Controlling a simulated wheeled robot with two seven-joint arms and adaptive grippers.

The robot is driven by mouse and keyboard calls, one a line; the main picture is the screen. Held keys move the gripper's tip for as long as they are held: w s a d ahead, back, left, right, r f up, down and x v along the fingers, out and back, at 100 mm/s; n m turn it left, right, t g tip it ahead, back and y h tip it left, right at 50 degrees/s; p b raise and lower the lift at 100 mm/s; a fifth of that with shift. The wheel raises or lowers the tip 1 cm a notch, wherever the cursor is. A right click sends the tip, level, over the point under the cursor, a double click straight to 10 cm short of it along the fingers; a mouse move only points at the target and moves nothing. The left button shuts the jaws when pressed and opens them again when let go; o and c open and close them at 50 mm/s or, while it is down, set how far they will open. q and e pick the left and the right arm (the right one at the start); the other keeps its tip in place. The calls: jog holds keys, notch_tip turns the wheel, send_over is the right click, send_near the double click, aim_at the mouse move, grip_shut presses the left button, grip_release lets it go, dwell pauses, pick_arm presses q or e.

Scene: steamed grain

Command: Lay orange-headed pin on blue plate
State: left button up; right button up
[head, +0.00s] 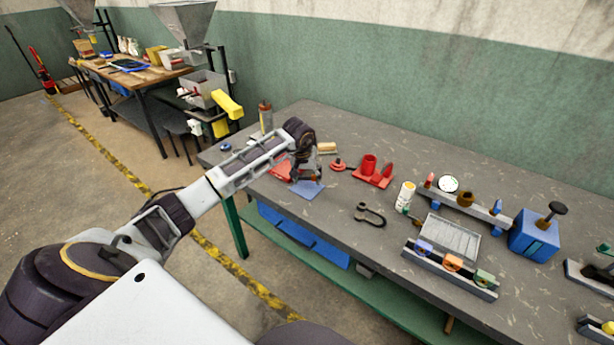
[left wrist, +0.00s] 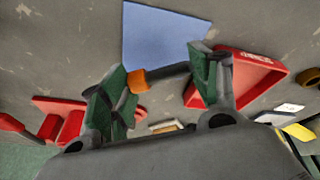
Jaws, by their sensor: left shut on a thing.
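The blue plate (head: 303,190) lies flat near the left end of the grey table, and it shows at the top of the left wrist view (left wrist: 160,35). My left gripper (head: 312,178) is over the plate's back edge. In the left wrist view its fingers (left wrist: 162,82) are shut on the pin. The pin has an orange head (left wrist: 138,81) at one finger and a dark shank (left wrist: 168,74) reaching to the other. It lies roughly sideways across the fingers. I cannot tell whether it touches the plate. My right gripper is not in view.
A red tray (left wrist: 255,78) is close beside the left gripper, and a red stand (head: 373,178) is to the right. A dark shackle (head: 370,215) lies in front. A white bottle (head: 405,195) stands further right. The table between plate and shackle is bare.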

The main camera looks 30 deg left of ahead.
pick_arm(q)
jog(key=o, duration=1.2)
jog(key=shift+v, duration=6)
